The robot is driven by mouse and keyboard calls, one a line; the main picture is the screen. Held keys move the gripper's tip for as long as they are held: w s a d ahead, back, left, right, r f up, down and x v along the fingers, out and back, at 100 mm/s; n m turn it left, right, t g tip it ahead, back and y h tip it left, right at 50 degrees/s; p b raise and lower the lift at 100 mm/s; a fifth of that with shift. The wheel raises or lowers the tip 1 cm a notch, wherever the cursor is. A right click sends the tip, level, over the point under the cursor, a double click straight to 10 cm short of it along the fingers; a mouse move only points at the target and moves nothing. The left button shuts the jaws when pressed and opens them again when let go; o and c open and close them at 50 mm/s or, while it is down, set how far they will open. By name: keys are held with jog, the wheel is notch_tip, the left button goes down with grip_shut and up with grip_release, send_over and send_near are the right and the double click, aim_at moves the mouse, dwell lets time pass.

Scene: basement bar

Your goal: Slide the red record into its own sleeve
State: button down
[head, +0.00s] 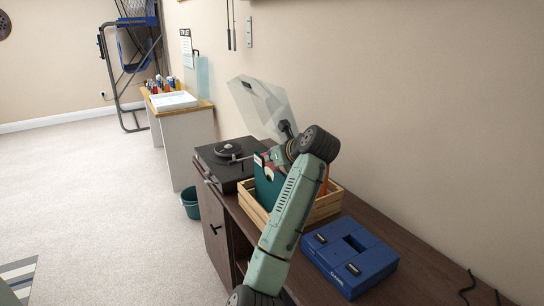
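A wooden crate (327,207) stands on the dark brown cabinet. A teal sleeve (263,188) with a pale and red design stands upright in the crate, rising above its rim. An orange edge (325,180) shows behind my arm, perhaps another sleeve. My gripper (274,158) is above the crate at the top of the teal sleeve, partly hidden by my own arm. A small dark red patch shows by my fingers. I cannot tell whether it is the red record, or whether the fingers hold anything. No whole red record can be made out.
A black turntable (213,168) with its clear lid (262,108) raised is left of the crate. A blue case (350,254) lies to the right. A green bin (191,203) is on the carpet. A white side table (186,148) holds a tray and bottles. The wall is close behind.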

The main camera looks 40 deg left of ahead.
jog(key=shift+f, duration=0.25)
dwell(0.4)
jog(key=shift+f, duration=0.4)
jog(key=c, duration=2.3)
grip_release()
jog(key=o, duration=0.6)
jog(key=shift+c, duration=0.4)
grip_shut()
jog(key=shift+w+a+r+p, duration=0.1)
jog(key=shift+a+p, duration=0.15)
jog(key=shift+p, duration=0.35)
